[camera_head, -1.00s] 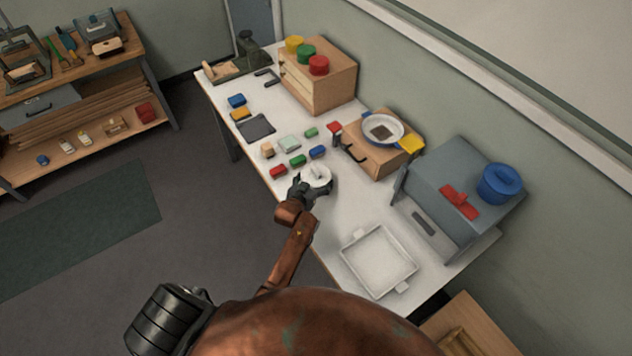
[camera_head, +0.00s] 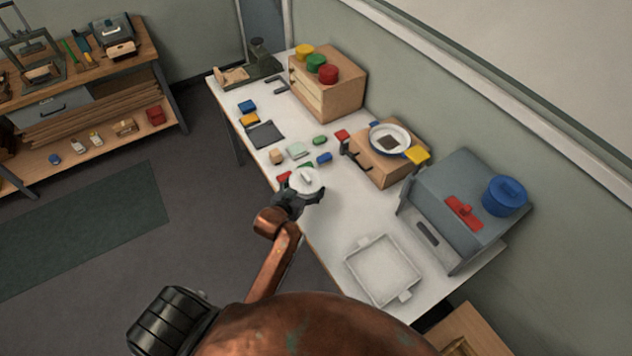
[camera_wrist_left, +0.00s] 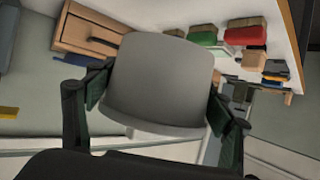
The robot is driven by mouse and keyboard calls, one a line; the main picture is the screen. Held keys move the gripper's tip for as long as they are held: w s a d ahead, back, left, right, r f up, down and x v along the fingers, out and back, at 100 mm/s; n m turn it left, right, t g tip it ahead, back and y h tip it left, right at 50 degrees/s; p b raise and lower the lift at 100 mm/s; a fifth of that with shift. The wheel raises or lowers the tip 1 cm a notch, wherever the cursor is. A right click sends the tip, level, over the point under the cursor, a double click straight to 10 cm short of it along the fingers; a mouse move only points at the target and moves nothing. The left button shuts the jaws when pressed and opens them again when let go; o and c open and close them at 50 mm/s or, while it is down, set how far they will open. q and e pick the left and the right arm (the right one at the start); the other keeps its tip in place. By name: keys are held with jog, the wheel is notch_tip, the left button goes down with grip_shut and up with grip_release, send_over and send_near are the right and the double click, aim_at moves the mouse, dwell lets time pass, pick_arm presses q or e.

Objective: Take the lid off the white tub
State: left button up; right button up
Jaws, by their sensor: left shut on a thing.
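The white tub (camera_head: 294,186) is at the near edge of the worktable in the head view, with its round white lid and knob (camera_head: 307,177) on top. My left gripper (camera_head: 300,197) is shut on the tub, one finger on each side. In the left wrist view the tub (camera_wrist_left: 158,85) is a pale grey tapered body between the two dark fingers (camera_wrist_left: 157,108). Most of the tub's side is hidden in the head view by the lid and gripper. I cannot tell how high it is above the table. My right gripper is out of view.
Several small coloured blocks (camera_head: 324,157) lie just behind the tub. A grey cabinet (camera_head: 455,195) is at the right.

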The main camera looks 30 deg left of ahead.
pick_arm(q)
jog(key=shift+a+v, duration=0.2)
jog(key=shift+v, duration=0.65)
jog(key=shift+a+v, duration=0.15)
jog(key=shift+v, duration=0.7)
jog(key=shift+a+v, duration=0.2)
jog(key=shift+v, duration=0.65)
jog(key=o, duration=0.7)
jog(key=shift+c, duration=0.2)
jog(key=c, duration=1.2)
jog(key=shift+a, duration=0.1)
